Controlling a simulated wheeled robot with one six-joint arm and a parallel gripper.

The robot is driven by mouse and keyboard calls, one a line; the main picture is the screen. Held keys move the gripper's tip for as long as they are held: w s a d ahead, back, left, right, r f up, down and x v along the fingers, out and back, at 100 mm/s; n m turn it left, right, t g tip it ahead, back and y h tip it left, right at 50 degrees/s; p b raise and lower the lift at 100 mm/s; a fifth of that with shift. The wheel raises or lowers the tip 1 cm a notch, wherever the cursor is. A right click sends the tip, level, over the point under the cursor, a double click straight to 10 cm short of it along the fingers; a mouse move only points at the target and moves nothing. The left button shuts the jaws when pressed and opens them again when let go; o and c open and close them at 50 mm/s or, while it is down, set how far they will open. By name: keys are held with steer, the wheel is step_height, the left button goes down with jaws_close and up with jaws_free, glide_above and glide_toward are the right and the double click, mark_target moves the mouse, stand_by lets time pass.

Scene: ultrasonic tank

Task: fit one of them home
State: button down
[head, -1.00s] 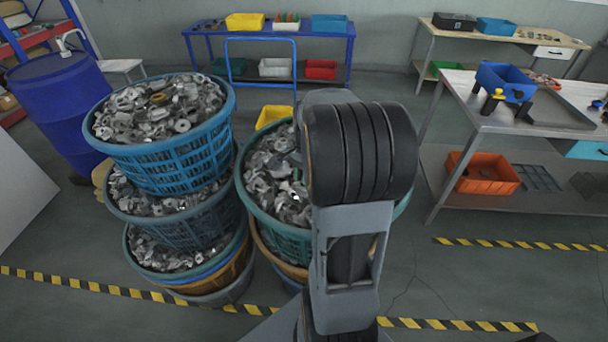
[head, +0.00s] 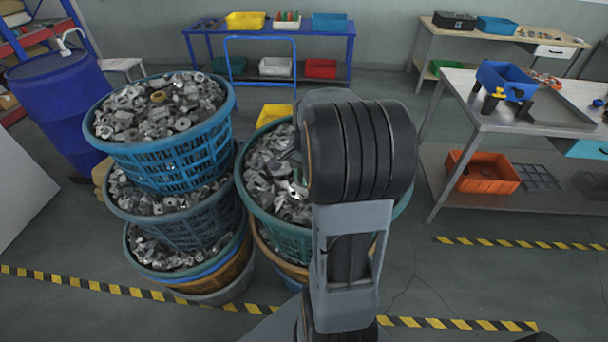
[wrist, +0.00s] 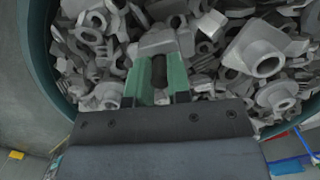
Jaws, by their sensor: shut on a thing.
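In the wrist view, my gripper (wrist: 160,72) has two green fingers reaching over a basket of metal parts. They are shut on a small dark part (wrist: 159,74) with a rounded top, seen between them. Its lower end is hidden. Loose grey metal parts (wrist: 262,50) lie beyond and around the fingertips; I cannot tell whether the held part touches them. In the head view the teal basket (head: 262,222) of grey parts stands in the middle, and my arm covers its right side. My gripper is mostly hidden there.
A stack of blue baskets (head: 185,165) full of parts stands left of the teal basket, with a blue drum (head: 60,105) behind. At right a metal bench (head: 505,115) carries a blue bin (head: 505,78) and a dark tray (head: 560,110). Floor is clear before the bench.

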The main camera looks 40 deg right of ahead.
steer(key=shift+f, duration=0.4)
stand_by(0.7)
steer(key=c, duration=1)
jaws_free()
step_height(320, 180, up, 14)
steer(key=d+b, duration=0.1)
steer(key=shift+w+d, duration=0.2)
steer(key=shift+d, duration=0.1)
